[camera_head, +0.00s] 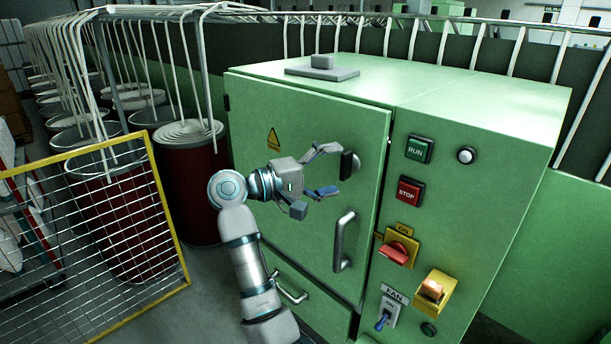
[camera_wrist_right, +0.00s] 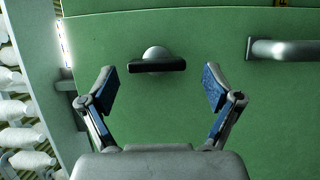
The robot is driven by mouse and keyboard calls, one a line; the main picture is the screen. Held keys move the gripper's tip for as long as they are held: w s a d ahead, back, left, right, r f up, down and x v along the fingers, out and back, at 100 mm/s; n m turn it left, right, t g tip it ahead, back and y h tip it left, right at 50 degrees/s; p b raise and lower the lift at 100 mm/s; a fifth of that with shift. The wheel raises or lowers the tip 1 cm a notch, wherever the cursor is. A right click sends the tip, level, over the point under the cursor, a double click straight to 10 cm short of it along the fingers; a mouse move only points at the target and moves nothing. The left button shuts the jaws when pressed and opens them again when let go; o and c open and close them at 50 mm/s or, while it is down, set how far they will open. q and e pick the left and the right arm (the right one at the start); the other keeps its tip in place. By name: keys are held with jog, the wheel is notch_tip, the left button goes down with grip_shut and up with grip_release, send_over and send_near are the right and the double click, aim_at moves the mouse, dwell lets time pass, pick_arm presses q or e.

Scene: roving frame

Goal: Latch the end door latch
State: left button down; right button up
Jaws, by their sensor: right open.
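The end door latch is a short black bar on a round silver boss on the green cabinet door (camera_head: 300,125). The latch (camera_head: 347,165) sits near the door's right edge. In the right wrist view the latch (camera_wrist_right: 157,66) lies crosswise, ahead of and between the two blue-padded fingers. My right gripper (camera_head: 327,170) is open and empty in front of the door; it also shows in the right wrist view (camera_wrist_right: 160,92). Whether a finger touches the latch I cannot tell. The left gripper is not in view.
A silver pull handle (camera_head: 344,240) stands out below the latch. To the right are the RUN button (camera_head: 419,149), STOP button (camera_head: 410,191), red switch (camera_head: 394,252) and lit orange lamp (camera_head: 432,289). A yellow-framed mesh gate (camera_head: 165,205) and red drums (camera_head: 190,185) stand left.

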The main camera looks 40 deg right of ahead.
jog(key=v, duration=1)
jog(key=shift+f, duration=0.1)
